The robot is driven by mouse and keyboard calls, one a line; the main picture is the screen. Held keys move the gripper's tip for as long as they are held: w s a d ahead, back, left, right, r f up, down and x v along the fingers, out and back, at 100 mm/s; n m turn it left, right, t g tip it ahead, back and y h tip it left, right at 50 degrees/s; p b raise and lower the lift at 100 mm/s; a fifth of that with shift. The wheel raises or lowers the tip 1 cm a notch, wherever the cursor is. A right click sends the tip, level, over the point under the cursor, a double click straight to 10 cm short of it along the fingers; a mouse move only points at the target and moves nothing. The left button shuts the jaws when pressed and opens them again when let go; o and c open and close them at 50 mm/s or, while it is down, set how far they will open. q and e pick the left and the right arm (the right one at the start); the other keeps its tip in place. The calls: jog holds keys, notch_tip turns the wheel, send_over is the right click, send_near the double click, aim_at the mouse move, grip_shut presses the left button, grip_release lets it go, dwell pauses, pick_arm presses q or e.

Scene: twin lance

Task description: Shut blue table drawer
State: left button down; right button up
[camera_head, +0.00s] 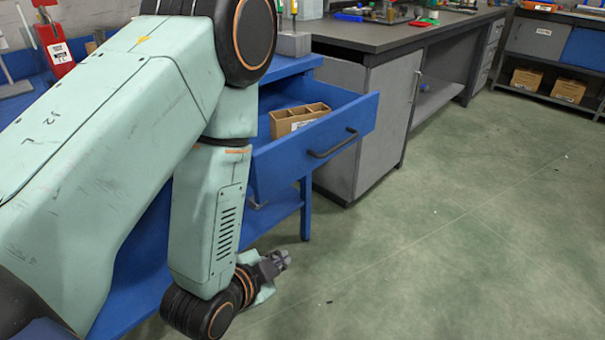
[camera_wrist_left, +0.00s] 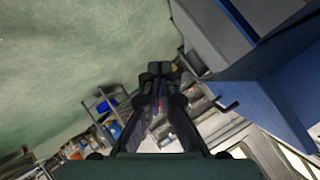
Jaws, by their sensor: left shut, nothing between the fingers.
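The blue table drawer (camera_head: 316,146) stands pulled out from the blue table (camera_head: 290,68) in the head view. Its front faces right and carries a dark bar handle (camera_head: 333,143). A cardboard divider box (camera_head: 298,118) sits inside it. My left gripper (camera_head: 283,258) is low, below and in front of the drawer, apart from it, with its fingers shut and empty. In the left wrist view the shut gripper (camera_wrist_left: 160,70) points away from the camera, and a blue panel with a dark handle (camera_wrist_left: 224,104) shows at right. My right gripper is not in view.
A grey cabinet (camera_head: 385,115) under a dark workbench (camera_head: 400,35) stands just behind the drawer. Shelving with cardboard boxes (camera_head: 527,79) is at far right. The green floor (camera_head: 470,220) in front is clear. My left arm hides much of the table.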

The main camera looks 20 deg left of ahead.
pick_arm(q)
jog(key=w+d+r+m+t+h, duration=0.1)
jog(key=w+r+m+t, duration=0.1)
jog(key=r+m+t, duration=0.3)
jog(key=w+r+m+t, duration=0.1)
jog(key=w+r+m, duration=0.1)
jog(key=r+m, duration=0.3)
jog(key=p, duration=0.4)
send_near(310, 155)
jog(key=w+d, duration=0.5)
jog(key=shift+t, duration=0.3)
jog(key=shift+w+a+f+b, duration=0.1)
jog(key=shift+w+a+b, duration=0.15)
jog(key=shift+a, duration=0.8)
jog(key=shift+w+a+f+b, duration=0.1)
jog(key=shift+w+a+b, duration=0.1)
jog(key=shift+a, duration=0.85)
jog(key=shift+a, duration=0.1)
